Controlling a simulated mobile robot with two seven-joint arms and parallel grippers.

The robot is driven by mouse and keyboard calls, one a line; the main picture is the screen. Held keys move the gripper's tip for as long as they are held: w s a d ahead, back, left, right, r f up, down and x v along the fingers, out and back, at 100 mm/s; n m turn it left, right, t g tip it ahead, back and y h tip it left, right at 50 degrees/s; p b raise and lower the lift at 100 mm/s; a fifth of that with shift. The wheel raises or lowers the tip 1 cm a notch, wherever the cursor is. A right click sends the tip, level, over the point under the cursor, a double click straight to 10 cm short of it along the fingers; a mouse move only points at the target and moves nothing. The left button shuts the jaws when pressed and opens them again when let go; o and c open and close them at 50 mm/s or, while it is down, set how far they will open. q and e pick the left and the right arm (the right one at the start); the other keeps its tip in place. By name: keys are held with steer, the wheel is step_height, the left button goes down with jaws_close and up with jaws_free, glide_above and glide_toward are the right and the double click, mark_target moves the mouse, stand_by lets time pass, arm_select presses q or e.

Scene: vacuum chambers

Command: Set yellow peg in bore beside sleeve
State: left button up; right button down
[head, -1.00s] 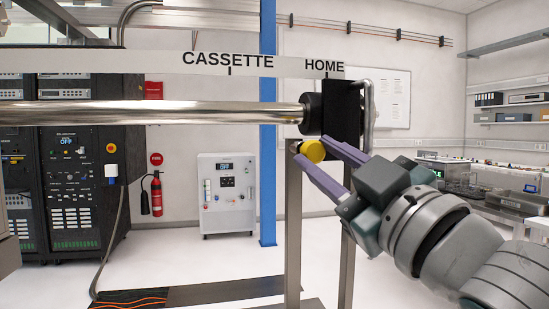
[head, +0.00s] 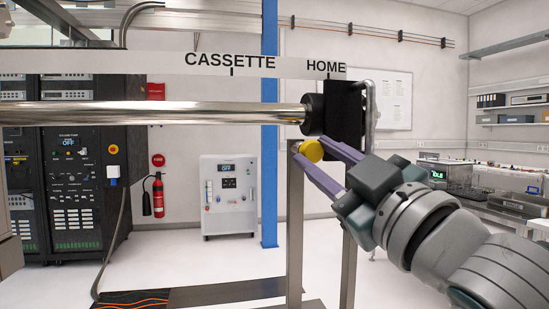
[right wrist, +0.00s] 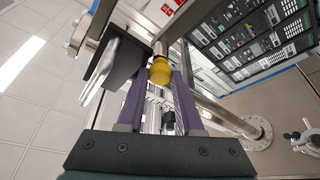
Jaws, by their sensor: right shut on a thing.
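The yellow peg (head: 312,151) is a short round piece just below the black collar (head: 312,114), which I take to be the sleeve, at the right end of the long steel rod. My right gripper (head: 318,158) is shut on the peg, its purple fingers on either side. In the right wrist view, the peg (right wrist: 160,71) sits between the fingertips, its yellow head showing beside the black block (right wrist: 120,62). The bore is hidden, so I cannot tell whether the peg is in it. My left gripper is not in view.
The black end block (head: 344,112) with a bent metal handle stands right behind the peg. The steel rod (head: 150,113) runs left under a rail marked CASSETTE and HOME. A metal post (head: 295,240) stands below the peg. The floor ahead is open.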

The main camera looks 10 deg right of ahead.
steer(key=shift+s, duration=0.1)
steer(key=shift+s+p, duration=0.7)
steer(key=shift+s, duration=0.8)
steer(key=shift+w+p, duration=0.2)
steer(key=shift+p, duration=0.1)
stand_by(0.6)
steer(key=shift+w+b, duration=0.3)
steer(key=shift+w, duration=1.05)
stand_by(0.8)
stand_by(0.5)
steer(key=shift+s, duration=0.1)
steer(key=shift+s+p, duration=0.75)
steer(key=shift+s, duration=0.75)
